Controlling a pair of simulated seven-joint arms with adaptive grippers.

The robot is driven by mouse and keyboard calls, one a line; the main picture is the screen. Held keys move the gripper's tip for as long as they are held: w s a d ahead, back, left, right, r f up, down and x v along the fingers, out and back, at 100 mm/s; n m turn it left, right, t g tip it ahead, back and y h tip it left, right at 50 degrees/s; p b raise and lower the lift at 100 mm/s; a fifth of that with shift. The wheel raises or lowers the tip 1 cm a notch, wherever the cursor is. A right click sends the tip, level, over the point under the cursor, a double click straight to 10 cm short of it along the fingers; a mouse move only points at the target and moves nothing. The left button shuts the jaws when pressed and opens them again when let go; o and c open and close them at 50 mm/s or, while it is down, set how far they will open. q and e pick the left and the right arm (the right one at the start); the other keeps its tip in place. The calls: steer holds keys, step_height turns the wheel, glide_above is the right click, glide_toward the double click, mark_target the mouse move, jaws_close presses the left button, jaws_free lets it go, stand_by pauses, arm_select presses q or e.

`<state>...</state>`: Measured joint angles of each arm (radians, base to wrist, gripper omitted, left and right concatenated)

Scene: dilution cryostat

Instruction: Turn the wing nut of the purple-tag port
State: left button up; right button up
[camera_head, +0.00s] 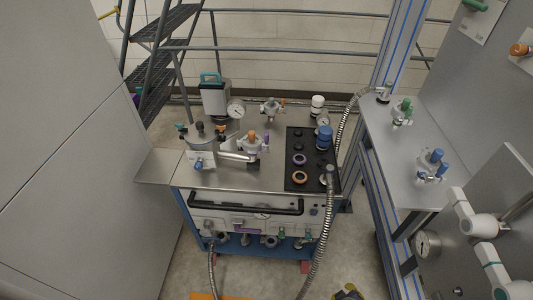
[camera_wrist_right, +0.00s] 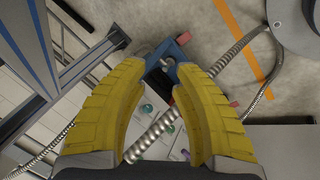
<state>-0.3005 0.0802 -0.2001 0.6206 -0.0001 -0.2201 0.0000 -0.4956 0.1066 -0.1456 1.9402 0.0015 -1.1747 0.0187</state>
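The cart's front panel (camera_head: 262,222) carries a row of small ports under its black handle, with a purple mark (camera_head: 206,233) near the left end. The wing nut itself is too small to make out. My right gripper (camera_wrist_right: 160,68) has two yellow fingers spread wide apart with nothing gripped. Its yellow tips (camera_head: 348,293) show at the bottom edge of the head view, below and right of the cart. My left gripper is not in view.
A ribbed metal hose (camera_head: 322,245) hangs down the cart's right front and crosses between my fingers in the wrist view (camera_wrist_right: 155,130). Another hose (camera_head: 211,272) hangs at the left. A blue-striped frame and shelf (camera_head: 400,165) stand at the right. Floor before the cart is open.

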steer(key=w+r+m+t, duration=0.1)
steer(key=w+r+t, duration=0.15)
steer(key=r, duration=0.75)
steer(key=m+t+y, duration=0.8)
steer(key=m+t, duration=0.1)
steer(key=m, duration=1.1)
glide_toward(266, 152)
steer(key=x, duration=0.9)
steer(key=shift+w+f, duration=0.15)
steer(key=shift+w, duration=0.25)
steer(key=shift+o, duration=0.2)
steer(key=shift+a, duration=0.1)
jaws_close()
